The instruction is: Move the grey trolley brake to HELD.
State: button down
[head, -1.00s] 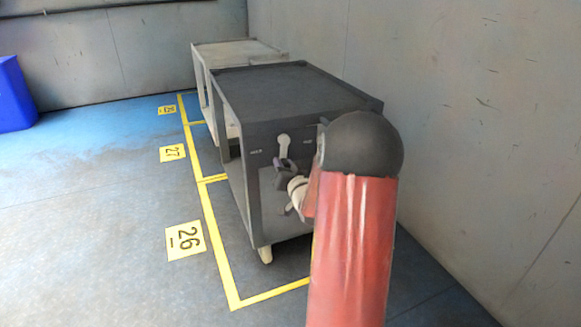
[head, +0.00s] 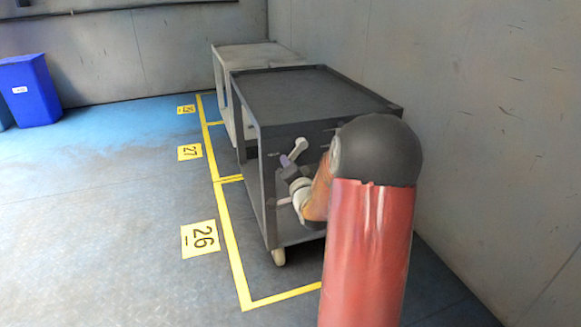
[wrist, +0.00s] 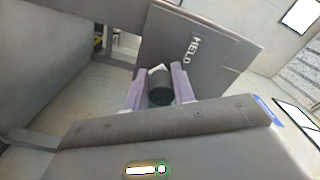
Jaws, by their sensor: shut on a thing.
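The grey trolley (head: 315,93) stands in the marked bay by the right wall. Its pale brake lever (head: 299,147) slants on the front panel, with its lower end toward the left. My gripper (head: 287,162) is at that lower end. In the wrist view my gripper (wrist: 160,90) has its two purple fingers on either side of a dark round handle end (wrist: 160,95), shut on it. The word HELD (wrist: 193,48) shows on the grey panel just beyond the fingers. The small panel labels in the head view are too small to read.
A lighter trolley (head: 258,54) stands behind the grey one. Yellow floor lines (head: 235,260) and number plates (head: 200,238) lie to the left. A blue bin (head: 31,90) stands at the far left. The floor between is clear.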

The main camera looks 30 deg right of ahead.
jog(key=shift+w+a+r, duration=0.1)
jog(key=shift+a, duration=0.15)
jog(key=c, duration=1.2)
grip_release()
jog(key=shift+a, duration=0.1)
jog(key=shift+s, duration=0.4)
jog(key=v, duration=0.7)
jog(key=shift+a+r, duration=0.1)
